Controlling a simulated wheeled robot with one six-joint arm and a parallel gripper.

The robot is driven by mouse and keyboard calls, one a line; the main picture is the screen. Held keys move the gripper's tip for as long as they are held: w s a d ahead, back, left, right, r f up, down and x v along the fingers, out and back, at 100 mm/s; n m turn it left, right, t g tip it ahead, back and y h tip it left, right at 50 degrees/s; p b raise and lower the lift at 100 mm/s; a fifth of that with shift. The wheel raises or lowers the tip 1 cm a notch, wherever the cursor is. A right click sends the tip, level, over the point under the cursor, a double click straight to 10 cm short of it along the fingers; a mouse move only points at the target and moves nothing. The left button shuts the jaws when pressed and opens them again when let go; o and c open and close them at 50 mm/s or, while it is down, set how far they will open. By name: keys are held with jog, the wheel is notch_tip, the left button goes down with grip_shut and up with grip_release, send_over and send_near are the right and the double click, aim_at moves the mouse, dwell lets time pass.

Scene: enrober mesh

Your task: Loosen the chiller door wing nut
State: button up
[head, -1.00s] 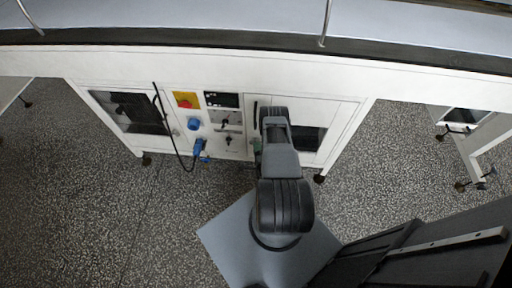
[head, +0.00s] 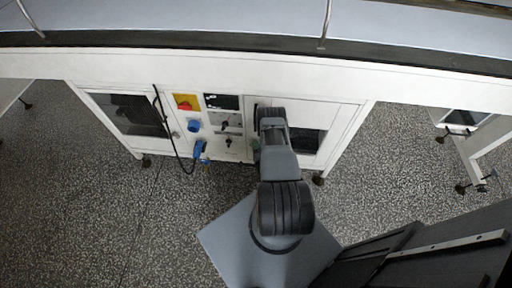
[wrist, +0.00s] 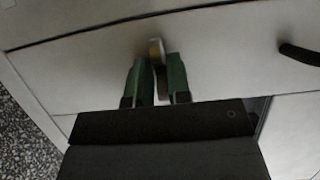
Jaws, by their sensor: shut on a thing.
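The wing nut (wrist: 156,50) shows in the wrist view as a small upright brass-and-grey piece on the pale chiller door (wrist: 215,45). My gripper (wrist: 158,72) has its two green fingers on either side of it, shut on it.
A black handle (wrist: 299,54) sticks out at the right in the wrist view. Left of my arm are a red-and-yellow switch (head: 186,102), a blue connector (head: 200,149) with a hanging black cable, and small panel knobs. Speckled floor lies open in front.

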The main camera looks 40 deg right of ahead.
jog(key=shift+n, duration=0.3)
grip_shut()
jog(key=shift+r+n+g+p, duration=0.15)
jog(key=shift+n+g, duration=0.65)
jog(key=shift+n, duration=0.7)
jog(key=shift+f+n+g+p, duration=0.15)
jog(key=shift+n+g, duration=0.65)
jog(key=shift+n, duration=0.7)
jog(key=shift+r, duration=0.1)
jog(key=shift+w+r+n+g+h+b, duration=0.15)
jog(key=shift+n+g+h, duration=0.3)
jog(key=shift+n, duration=0.45)
jog(key=shift+f+n+g+h+b, duration=0.15)
jog(key=shift+n+g+h, duration=0.1)
jog(key=shift+n+g, duration=0.5)
jog(key=shift+a+r+n+g+h+b, duration=0.1)
jog(key=shift+n+g+h+b, duration=0.5)
jog(key=shift+n, duration=0.95)
dwell(1.0)
